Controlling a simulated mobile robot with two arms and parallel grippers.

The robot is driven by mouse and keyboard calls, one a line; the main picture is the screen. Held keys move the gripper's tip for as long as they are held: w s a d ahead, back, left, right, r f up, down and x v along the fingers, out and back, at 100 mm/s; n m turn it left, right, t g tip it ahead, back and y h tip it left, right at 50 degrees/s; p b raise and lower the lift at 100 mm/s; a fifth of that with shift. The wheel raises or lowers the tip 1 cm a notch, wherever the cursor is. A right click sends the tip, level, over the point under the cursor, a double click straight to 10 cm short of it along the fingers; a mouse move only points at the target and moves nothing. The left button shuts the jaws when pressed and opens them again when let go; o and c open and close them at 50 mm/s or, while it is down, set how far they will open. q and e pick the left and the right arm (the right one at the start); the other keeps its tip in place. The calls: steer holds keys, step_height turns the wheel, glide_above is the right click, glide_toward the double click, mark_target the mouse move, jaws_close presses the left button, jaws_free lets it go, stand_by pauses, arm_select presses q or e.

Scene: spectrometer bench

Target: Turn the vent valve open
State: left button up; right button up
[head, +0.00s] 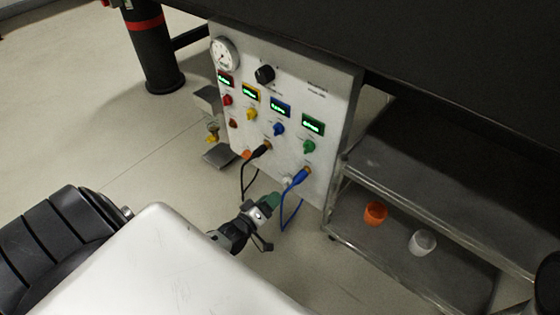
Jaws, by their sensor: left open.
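The grey instrument panel (318,90) hangs under the dark bench top. It carries a round gauge (223,54), a black knob (264,74), small displays, and red, yellow, blue and green knobs, the green knob (309,146) farthest right. No label is readable, so I cannot tell which part is the vent valve. My left gripper (256,218) is open in front of the panel's lower edge, beside the cable plugs. A dark green piece (270,200) shows at its tip; I cannot tell whether they touch. My right gripper is not in view.
A black cable (252,157) and a blue cable (291,184) hang from the panel near my left gripper. A metal shelf cart (400,150) stands right, holding an orange cup (375,214) and a white cup (422,242). A black bench leg (156,55) stands left.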

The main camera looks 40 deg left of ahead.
arm_select(q)
steer(key=shift+s+a+p, duration=0.15)
steer(key=shift+s+p, duration=0.3)
steer(key=shift+s, duration=1.45)
